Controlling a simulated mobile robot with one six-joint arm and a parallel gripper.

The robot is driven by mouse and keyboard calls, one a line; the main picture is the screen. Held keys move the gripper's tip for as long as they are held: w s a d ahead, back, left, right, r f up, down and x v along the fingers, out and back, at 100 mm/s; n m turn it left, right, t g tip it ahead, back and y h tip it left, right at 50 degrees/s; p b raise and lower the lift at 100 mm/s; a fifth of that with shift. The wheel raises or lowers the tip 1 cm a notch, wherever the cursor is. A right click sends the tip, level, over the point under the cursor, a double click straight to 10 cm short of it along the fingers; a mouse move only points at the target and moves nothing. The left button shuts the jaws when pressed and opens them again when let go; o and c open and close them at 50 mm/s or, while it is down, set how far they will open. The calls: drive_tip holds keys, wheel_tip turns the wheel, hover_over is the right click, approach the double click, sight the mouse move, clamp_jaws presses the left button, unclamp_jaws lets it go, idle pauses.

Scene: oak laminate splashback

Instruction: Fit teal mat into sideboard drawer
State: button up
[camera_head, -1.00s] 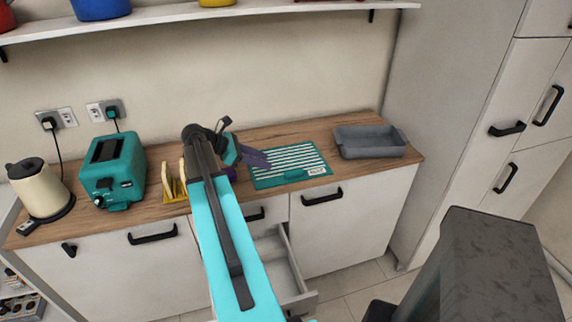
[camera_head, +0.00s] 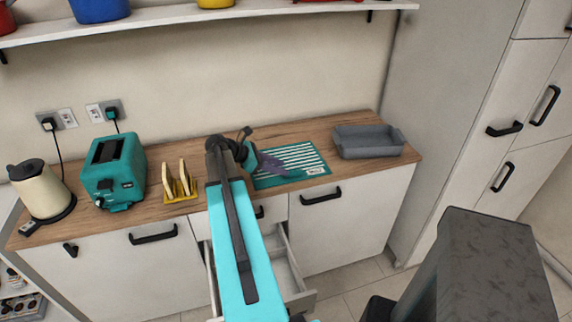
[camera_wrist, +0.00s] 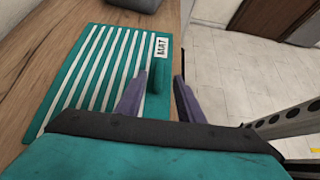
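The teal mat (camera_head: 306,156) lies flat on the wooden counter, with white stripes and a label reading MAT. In the wrist view the mat (camera_wrist: 88,113) has a raised teal grip block (camera_wrist: 157,77) near its edge by the label. My gripper (camera_head: 277,163) is over the mat's front part and hides some of it. In the wrist view my gripper (camera_wrist: 161,77) is open, its two purple fingers on either side of the grip block; I cannot tell whether they touch it. The sideboard drawer (camera_head: 293,268) below is pulled open, partly hidden by my arm.
A grey tray (camera_head: 368,153) stands right of the mat. A yellow toast rack (camera_head: 181,194), a teal toaster (camera_head: 112,173) and a cream kettle (camera_head: 40,190) stand to the left. A shelf (camera_head: 190,17) with pots runs above. A tall cabinet (camera_head: 450,110) borders the right side.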

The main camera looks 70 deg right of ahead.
sight(292, 171)
drive_tip(key=shift+p+x, duration=0.6)
drive_tip(key=shift+x, duration=0.35)
drive_tip(key=shift+p+x, duration=0.55)
drive_tip(key=shift+x, duration=1.15)
drive_tip(key=shift+f, duration=0.1)
drive_tip(key=shift+w, duration=0.1)
clamp_jaws()
